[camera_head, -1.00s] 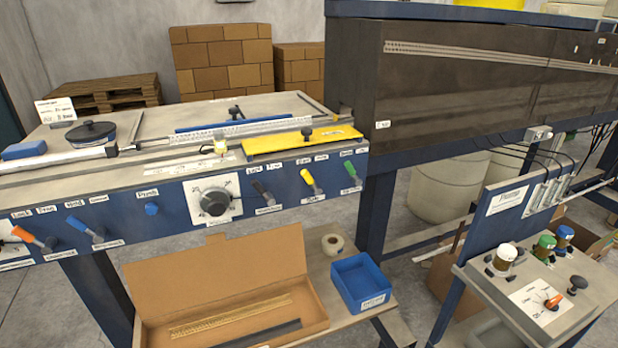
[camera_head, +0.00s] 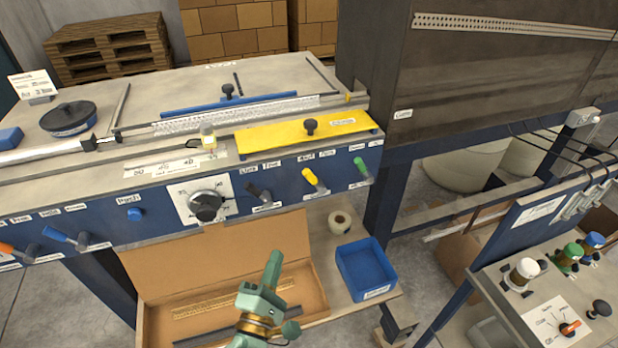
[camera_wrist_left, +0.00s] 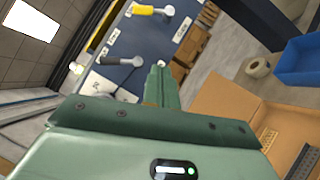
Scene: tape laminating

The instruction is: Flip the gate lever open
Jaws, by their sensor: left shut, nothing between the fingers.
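A row of levers lines the blue front panel (camera_head: 235,205) of the bench. A yellow-handled lever (camera_head: 314,180), a black one (camera_head: 258,192) and a green one (camera_head: 362,168) sit on its right part. Their labels are too small to tell surely which is the gate lever. The yellow lever also shows at the top of the left wrist view (camera_wrist_left: 150,10). My left gripper (camera_head: 275,256) is shut and empty, below the panel and in front of the open cardboard box, apart from every lever. Its closed fingers show in the left wrist view (camera_wrist_left: 158,72). My right gripper is not in view.
The open cardboard box (camera_head: 215,255), a tape roll (camera_head: 340,222) and a blue bin (camera_head: 366,268) stand on the lower shelf. A round dial (camera_head: 206,206) juts from the panel left of the black lever. A control stand (camera_head: 500,305) is at right.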

